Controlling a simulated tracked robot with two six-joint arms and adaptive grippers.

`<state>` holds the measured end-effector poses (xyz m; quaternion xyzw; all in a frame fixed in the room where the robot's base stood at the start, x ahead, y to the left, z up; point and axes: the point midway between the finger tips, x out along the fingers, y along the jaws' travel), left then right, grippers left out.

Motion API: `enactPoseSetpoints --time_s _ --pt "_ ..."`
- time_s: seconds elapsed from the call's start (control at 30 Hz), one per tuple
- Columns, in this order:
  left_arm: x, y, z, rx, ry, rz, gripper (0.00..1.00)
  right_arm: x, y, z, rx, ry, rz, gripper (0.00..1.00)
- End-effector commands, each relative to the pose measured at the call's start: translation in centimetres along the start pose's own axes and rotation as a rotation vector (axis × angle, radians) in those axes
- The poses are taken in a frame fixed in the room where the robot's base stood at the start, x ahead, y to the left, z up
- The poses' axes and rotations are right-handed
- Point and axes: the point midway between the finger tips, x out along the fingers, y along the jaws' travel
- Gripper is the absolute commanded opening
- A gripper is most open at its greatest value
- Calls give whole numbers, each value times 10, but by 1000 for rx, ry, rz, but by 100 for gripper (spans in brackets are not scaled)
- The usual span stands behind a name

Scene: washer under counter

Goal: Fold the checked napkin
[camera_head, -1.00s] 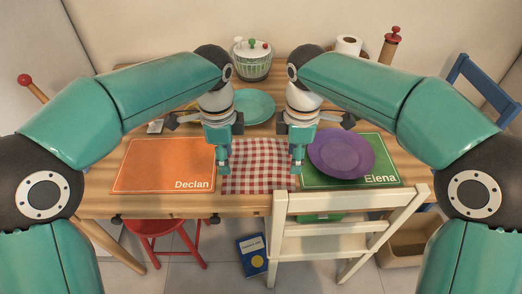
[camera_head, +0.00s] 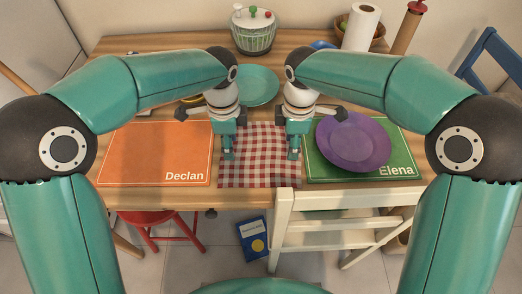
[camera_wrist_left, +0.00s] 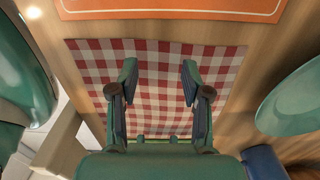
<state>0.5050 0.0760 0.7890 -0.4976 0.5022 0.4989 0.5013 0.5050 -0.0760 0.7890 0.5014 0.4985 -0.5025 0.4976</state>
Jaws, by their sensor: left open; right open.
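The red-and-white checked napkin (camera_head: 260,165) lies spread out on the wooden table between two placemats. It also fills the middle of the left wrist view (camera_wrist_left: 95,70), looking flat with a slightly wavy edge. My left gripper (camera_head: 228,152) is over the napkin's left side, fingers pointing down. In the left wrist view its two fingers (camera_wrist_left: 160,72) are apart with only napkin visible between them. My right gripper (camera_head: 293,152) is over the napkin's right side, open and empty. I cannot tell whether the fingertips touch the cloth.
An orange "Declan" placemat (camera_head: 155,150) lies left. A green "Elena" placemat (camera_head: 395,170) lies right under a purple plate (camera_head: 352,142). A white chair (camera_head: 330,200) stands at the front edge.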

Motion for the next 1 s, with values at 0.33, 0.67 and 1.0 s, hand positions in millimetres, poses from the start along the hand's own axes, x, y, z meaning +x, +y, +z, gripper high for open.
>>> enactPoseSetpoints --time_s 0.33,0.67,1.0 --pt "11 0 -1 2 0 0 48 11 0 1 0 0 0 48" --pt "14 0 -1 2 0 -1 41 14 0 1 1 0 0 41" --pt "14 0 -1 2 0 1 13 14 0 1 1 0 -1 13"
